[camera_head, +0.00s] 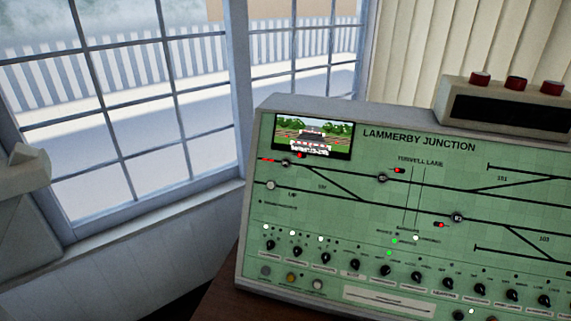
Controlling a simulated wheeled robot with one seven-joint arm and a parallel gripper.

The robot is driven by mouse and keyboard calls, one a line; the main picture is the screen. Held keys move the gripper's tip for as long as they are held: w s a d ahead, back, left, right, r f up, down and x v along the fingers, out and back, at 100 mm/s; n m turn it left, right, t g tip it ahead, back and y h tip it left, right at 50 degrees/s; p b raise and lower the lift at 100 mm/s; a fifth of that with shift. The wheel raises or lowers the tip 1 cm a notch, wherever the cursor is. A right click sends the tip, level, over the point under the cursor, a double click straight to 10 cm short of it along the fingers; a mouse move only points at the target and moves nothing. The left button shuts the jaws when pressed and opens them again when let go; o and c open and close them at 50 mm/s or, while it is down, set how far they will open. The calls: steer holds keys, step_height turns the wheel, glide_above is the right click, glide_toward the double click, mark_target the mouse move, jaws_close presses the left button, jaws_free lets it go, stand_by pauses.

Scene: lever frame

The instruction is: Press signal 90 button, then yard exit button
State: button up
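A green control panel (430,150) titled LAMMERBY JUNCTION stands on a dark wooden desk at the right. Round buttons sit on its black track lines, at the upper left (286,163), at the left end of a lower line (270,185), in the middle (382,178) and at the lower right (457,217). Small red lights show beside some of them. The labels are mostly too small to read, so I cannot tell which is the signal 90 button or the yard exit button. My gripper is not in view.
A row of black knobs (386,271) runs along the panel's lower part, above grey, amber (291,277) and white buttons. A small screen (312,135) is set at the upper left. A box with red buttons (515,104) sits on top. A window fills the left.

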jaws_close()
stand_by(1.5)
